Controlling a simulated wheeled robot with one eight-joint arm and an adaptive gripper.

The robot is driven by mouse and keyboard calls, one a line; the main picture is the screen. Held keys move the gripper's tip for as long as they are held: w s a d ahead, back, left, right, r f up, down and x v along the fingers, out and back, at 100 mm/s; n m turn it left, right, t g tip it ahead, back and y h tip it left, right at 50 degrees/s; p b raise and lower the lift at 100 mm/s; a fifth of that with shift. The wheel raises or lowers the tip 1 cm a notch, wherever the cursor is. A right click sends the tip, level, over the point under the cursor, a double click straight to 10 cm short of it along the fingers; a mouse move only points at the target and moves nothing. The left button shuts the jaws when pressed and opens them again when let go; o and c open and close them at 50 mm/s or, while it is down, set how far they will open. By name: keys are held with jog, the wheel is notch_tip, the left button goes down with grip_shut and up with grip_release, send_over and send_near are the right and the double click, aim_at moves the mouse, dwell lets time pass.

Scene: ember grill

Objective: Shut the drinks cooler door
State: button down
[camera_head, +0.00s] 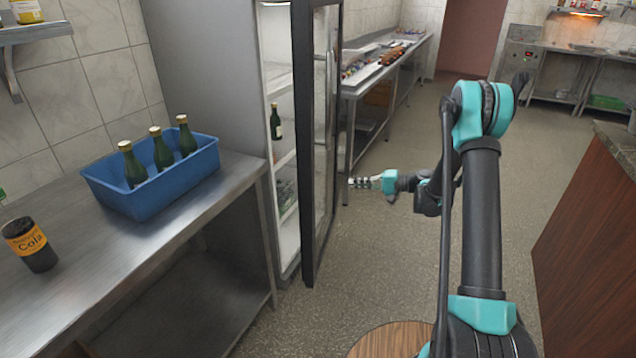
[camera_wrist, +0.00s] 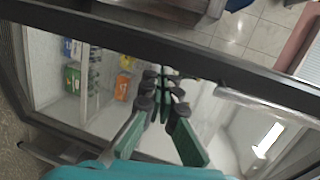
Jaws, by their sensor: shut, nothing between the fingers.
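The drinks cooler (camera_head: 200,70) is a tall grey cabinet left of centre in the head view. Its dark-framed glass door (camera_head: 305,140) stands open, leaving the white shelves in view with a green bottle (camera_head: 275,122) on one. My gripper (camera_head: 360,183) is shut and empty, just right of the door, its fingers pointing left at it. In the wrist view the fingers (camera_wrist: 163,105) point at the glass, with the dark door frame (camera_wrist: 200,68) crossing beyond them. I cannot tell whether they touch the door.
A steel food counter (camera_head: 385,65) stands beyond the door. A wood-panelled counter (camera_head: 590,220) is at right. The floor (camera_head: 390,270) between is mostly clear.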

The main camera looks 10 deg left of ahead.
aim_at(313, 180)
jog(key=w+a+f, duration=0.1)
jog(key=a, duration=0.4)
jog(key=w+a+f+y, duration=0.1)
jog(key=a, duration=0.4)
jog(key=w+a+f+y, duration=0.1)
jog(key=a, duration=0.4)
jog(key=shift+f+g, duration=0.1)
jog(key=shift+g, duration=0.2)
